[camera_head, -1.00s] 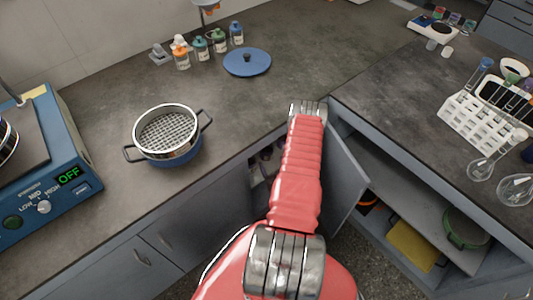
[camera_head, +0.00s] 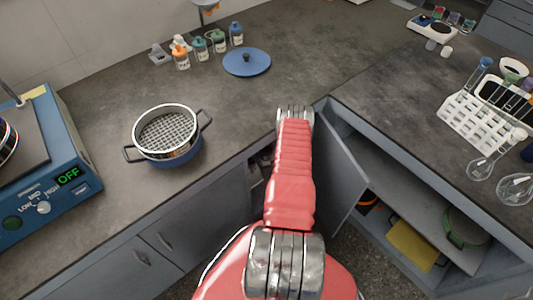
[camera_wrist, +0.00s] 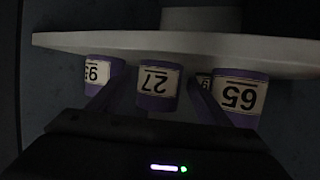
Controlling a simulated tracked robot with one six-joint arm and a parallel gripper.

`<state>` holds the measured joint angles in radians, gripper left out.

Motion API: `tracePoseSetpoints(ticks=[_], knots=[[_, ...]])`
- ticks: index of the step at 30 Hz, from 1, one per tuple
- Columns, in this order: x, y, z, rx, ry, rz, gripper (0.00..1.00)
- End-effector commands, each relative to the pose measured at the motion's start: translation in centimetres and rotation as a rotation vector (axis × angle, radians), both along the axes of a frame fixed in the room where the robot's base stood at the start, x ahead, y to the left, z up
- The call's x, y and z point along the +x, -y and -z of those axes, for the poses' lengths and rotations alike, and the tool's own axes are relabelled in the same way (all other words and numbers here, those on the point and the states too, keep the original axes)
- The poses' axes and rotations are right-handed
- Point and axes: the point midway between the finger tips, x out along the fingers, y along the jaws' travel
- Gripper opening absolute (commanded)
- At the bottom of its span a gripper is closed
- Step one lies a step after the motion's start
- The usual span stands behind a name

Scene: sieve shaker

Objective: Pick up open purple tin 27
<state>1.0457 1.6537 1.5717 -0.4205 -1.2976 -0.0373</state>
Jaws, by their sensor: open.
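In the wrist view the purple tin with the label 27 (camera_wrist: 158,103) is in the middle, against a pale, round-edged board (camera_wrist: 180,48). The label appears upside down. My gripper (camera_wrist: 156,84) is open, with one dark finger on each side of the tin. I cannot tell whether the fingers touch it. Whether the tin is open at its top is not visible. In the head view, my arm hides the gripper and the tin.
Close beside, a purple tin (camera_wrist: 102,73) stands left and a larger-looking purple tin labelled 65 (camera_wrist: 240,97) right. Another label shows partly behind the right finger. In the head view, an open cabinet door (camera_head: 340,168) is right of my arm, and a sieve pot (camera_head: 167,140) stands on the counter.

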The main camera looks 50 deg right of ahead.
Motion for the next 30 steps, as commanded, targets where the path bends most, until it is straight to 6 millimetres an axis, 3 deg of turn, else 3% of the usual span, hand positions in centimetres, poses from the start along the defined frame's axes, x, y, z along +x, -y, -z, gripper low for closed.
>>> tracePoseSetpoints(ticks=[7,24,30], knots=[[2.0,1.2,0.9,0.0,0.0,-0.002,0.71],[2.1,1.4,0.9,0.0,0.0,-0.001,0.71],[2.1,1.4,0.9,0.0,0.0,-0.001,0.59]])
